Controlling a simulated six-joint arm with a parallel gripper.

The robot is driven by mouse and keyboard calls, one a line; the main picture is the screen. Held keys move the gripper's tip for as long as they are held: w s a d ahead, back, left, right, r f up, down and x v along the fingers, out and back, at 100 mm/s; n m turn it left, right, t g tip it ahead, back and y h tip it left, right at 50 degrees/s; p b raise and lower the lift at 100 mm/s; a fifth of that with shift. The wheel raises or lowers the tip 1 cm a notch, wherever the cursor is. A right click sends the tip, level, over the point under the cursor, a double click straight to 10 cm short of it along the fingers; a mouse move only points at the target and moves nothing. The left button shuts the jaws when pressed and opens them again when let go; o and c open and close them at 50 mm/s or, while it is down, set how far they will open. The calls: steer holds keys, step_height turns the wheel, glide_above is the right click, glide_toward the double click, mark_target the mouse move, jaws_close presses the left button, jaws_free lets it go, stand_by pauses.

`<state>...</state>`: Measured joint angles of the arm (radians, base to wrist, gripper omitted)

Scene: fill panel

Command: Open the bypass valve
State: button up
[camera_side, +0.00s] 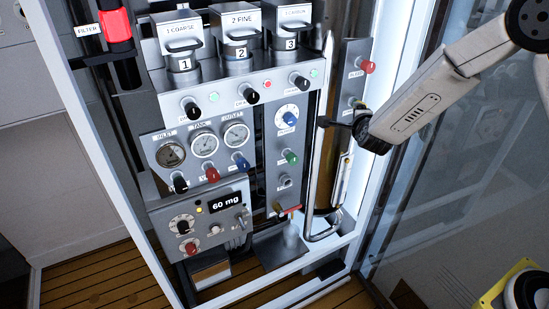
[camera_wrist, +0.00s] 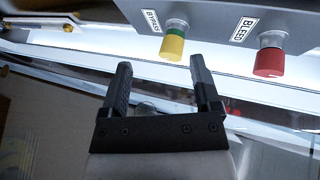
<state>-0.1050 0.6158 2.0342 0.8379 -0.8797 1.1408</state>
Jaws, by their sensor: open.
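The bypass valve is a yellow knob with a green band (camera_wrist: 173,39) under a "BYPASS" label in the wrist view. In the side view the bypass knob (camera_side: 359,104) shows small on the right-hand strip, close to my gripper (camera_side: 338,119). In the wrist view my gripper (camera_wrist: 162,72) is open and empty. Its two dark fingers point up toward the panel, and the bypass knob appears beyond them, between their tips and nearer the right finger. The fingers do not hold the knob; I cannot tell the exact gap.
A red bleed knob (camera_wrist: 268,61) stands right of the bypass knob; in the side view the bleed knob (camera_side: 367,66) is above it. A vertical metal tube (camera_side: 343,178) runs beside the strip. Gauges (camera_side: 204,143), several knobs and the canisters (camera_side: 237,52) fill the panel to the left.

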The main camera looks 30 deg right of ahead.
steer(key=s+a+f+n+g+y, duration=0.1)
steer(key=s+a+n+g+y, duration=0.1)
steer(key=s+n, duration=0.9)
steer(key=s+a+f+n+g+y, duration=0.1)
steer(key=s+a+n+g+y, duration=0.2)
steer(key=s+n, duration=0.8)
steer(key=shift+s+g+y, duration=0.3)
steer(key=shift+g+y, duration=1)
steer(key=shift+g, duration=0.5)
steer(key=shift+f, duration=0.1)
steer(key=s, duration=0.1)
steer(key=s+n+g, duration=0.1)
steer(key=shift+s+d+f+n, duration=0.1)
steer(key=shift+s+d+n, duration=0.1)
steer(key=shift+s+n, duration=0.15)
